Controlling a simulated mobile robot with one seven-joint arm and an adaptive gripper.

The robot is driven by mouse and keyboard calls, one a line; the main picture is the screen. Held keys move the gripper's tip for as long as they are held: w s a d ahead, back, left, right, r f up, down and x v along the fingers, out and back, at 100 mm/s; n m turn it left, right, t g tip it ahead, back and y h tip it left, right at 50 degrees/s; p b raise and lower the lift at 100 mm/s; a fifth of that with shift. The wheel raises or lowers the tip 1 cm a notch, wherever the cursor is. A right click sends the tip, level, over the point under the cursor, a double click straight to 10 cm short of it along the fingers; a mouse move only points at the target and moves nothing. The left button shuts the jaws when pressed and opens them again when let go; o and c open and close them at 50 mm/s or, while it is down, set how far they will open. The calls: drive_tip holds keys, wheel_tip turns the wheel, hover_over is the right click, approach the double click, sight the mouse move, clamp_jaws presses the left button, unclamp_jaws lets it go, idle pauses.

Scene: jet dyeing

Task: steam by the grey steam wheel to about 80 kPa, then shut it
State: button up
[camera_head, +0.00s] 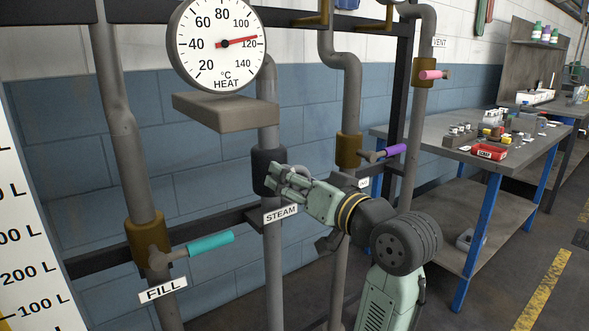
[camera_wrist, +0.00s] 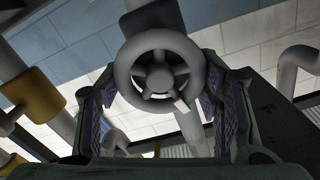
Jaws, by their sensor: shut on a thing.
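The grey steam wheel (camera_wrist: 124,75) is in the middle of the wrist view, a spoked ring with a small pale mark at its lower right. My gripper (camera_head: 277,182) is at the STEAM valve in the head view, shut on the wheel, with a finger pad on each side of it. In the head view the wheel is mostly hidden by my fingers. The dark valve body (camera_head: 263,163) sits on the grey pipe above the STEAM label (camera_head: 281,213). No gauge marked in kPa shows.
The HEAT dial (camera_head: 217,60) reads about 115 °C. The teal FILL handle (camera_head: 210,244) is left of my gripper. A purple handle (camera_head: 395,151) and the pink VENT handle (camera_head: 433,75) are to the right. A workbench (camera_head: 435,135) stands farther right.

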drive_tip(key=shift+d+m+p, duration=0.1)
drive_tip(key=shift+m+p, duration=1.15)
drive_tip(key=shift+m, duration=0.45)
drive_tip(key=shift+w, duration=0.1)
drive_tip(key=o, duration=1.2)
drive_tip(key=v, duration=1.2)
